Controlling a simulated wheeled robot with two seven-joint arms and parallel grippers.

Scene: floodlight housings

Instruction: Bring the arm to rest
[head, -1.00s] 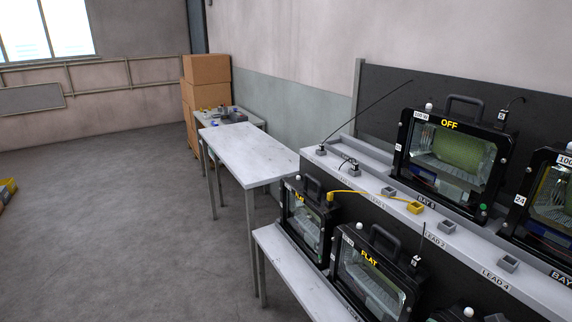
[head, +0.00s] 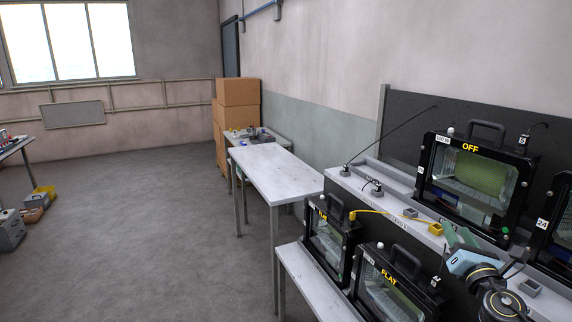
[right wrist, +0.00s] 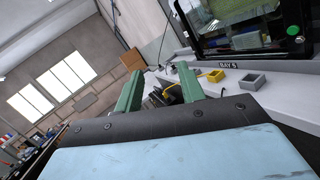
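My right gripper (head: 458,238) is at the lower right of the head view, over the front of the grey shelf. In the right wrist view its two green fingers (right wrist: 160,88) stand apart, and I see nothing held between them. A dark thing with yellow on it shows beyond the gap. A black floodlight housing marked OFF (head: 480,178) stands on the shelf behind the gripper. A housing marked FLAT (head: 392,298) and another housing (head: 326,240) stand on the lower bench. My left gripper is not in view.
A yellow lead (head: 380,212) lies along the shelf (head: 400,232) near a yellow socket (head: 435,229). A thin black rod rises from the shelf's left end. A bare white table (head: 270,170) stands beyond, with cardboard boxes (head: 238,100) behind.

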